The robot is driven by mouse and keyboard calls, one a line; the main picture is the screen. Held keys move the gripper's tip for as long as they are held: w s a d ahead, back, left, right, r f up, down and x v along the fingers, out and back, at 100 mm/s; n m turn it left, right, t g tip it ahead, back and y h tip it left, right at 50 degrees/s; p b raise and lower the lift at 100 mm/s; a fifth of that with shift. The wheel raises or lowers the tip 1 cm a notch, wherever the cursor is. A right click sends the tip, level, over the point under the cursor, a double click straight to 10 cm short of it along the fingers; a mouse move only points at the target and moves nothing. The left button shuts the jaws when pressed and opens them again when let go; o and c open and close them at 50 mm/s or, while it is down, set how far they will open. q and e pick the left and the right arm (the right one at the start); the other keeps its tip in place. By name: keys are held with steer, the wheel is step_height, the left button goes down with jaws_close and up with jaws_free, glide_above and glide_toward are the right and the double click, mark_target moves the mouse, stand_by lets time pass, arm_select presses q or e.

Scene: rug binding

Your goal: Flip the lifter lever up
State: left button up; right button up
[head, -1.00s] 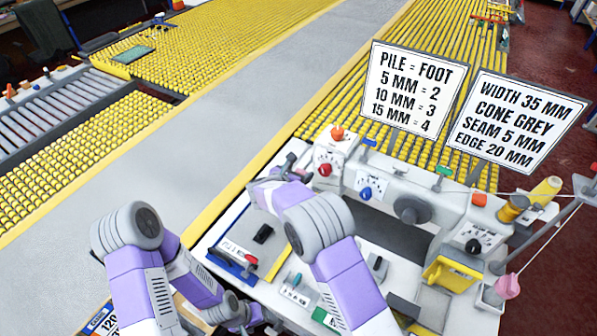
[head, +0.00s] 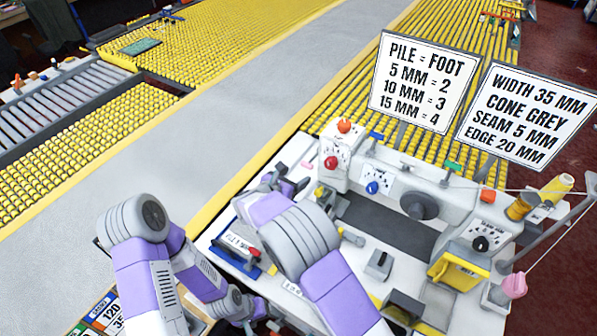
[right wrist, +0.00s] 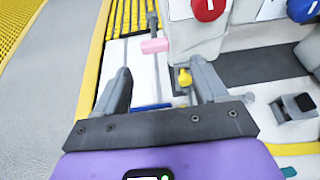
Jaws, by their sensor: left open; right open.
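A small lever with a pink grip (right wrist: 154,46) on a grey stem stands at the left end of the sewing machine (head: 395,185); its pink grip also shows in the head view (head: 307,166). I cannot tell for sure whether it is the lifter lever. A yellow knob (right wrist: 184,78) sits nearer, beside the right finger. My right gripper (right wrist: 162,80) is open and empty, with the pink grip beyond and between its fingertips, apart from them. It also shows in the head view (head: 284,183). My left gripper (head: 270,318) is low at the table's front, its fingers small and partly hidden.
Red (head: 331,162) and blue (head: 372,187) dials are on the machine's front. A grey block with a dark top (head: 379,263) and a yellow box (head: 459,272) stand on the white table. Two sign boards (head: 420,82) rise behind. A grey belt (head: 190,150) runs left.

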mark_target(306, 167)
steer(key=w+d+f+t, duration=0.1)
steer(key=w, duration=0.1)
steer(key=w+d+f+t+h+b, duration=0.1)
steer(key=w+d+f+t+h, duration=0.1)
steer(key=w+t, duration=0.1)
steer(key=shift+w+d+f+b, duration=0.1)
steer(key=shift+w+d+b, duration=0.05)
steer(key=shift+w+b, duration=0.2)
arm_select(q)
step_height(306, 167, down, 2)
steer(key=shift+f, duration=0.25)
